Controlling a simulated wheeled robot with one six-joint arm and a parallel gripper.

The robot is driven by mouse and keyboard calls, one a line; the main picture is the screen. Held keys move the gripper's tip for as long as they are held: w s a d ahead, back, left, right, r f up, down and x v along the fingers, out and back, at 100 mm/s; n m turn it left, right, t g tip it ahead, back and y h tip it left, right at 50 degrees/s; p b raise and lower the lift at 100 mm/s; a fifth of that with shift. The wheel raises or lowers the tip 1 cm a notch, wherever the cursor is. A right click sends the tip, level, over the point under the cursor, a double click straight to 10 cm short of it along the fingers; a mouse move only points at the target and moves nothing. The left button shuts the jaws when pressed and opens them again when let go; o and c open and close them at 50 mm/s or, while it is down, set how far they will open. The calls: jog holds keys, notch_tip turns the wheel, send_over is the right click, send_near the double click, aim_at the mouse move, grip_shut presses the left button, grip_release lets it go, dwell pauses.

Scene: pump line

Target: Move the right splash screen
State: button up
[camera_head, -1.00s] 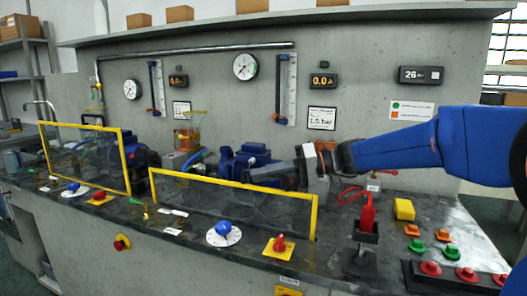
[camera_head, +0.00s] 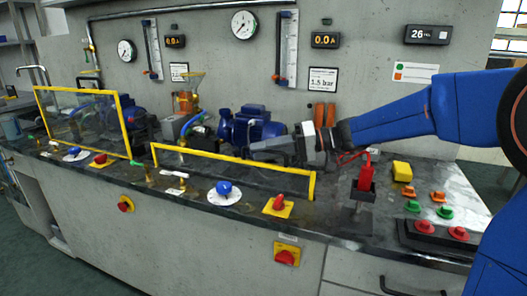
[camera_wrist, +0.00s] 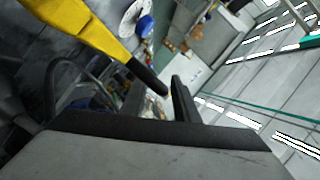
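The right splash screen (camera_head: 232,170), a clear panel in a yellow frame, stands in front of the blue pump (camera_head: 250,125). It looks much lower than the left screen; I cannot tell if it is tilted. My gripper (camera_head: 256,147) reaches in from the right, just above and behind its top bar in the head view; contact is unclear. In the wrist view a yellow bar (camera_wrist: 80,25) crosses the upper left, with a dark rod-like piece at its end. My gripper (camera_wrist: 160,88) shows two dark fingers with a gap between them, and nothing is clearly held.
The left splash screen (camera_head: 124,125) stands upright. Along the counter front are a blue knob (camera_head: 224,187), a red switch on a yellow plate (camera_head: 278,203) and a red-handled tool in a black holder (camera_head: 365,178). A yellow block (camera_head: 402,171) and colored buttons lie right.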

jog(key=shift+d, duration=0.1)
jog(key=v, duration=1.7)
jog(key=shift+d+r, duration=0.1)
jog(key=shift+d, duration=0.05)
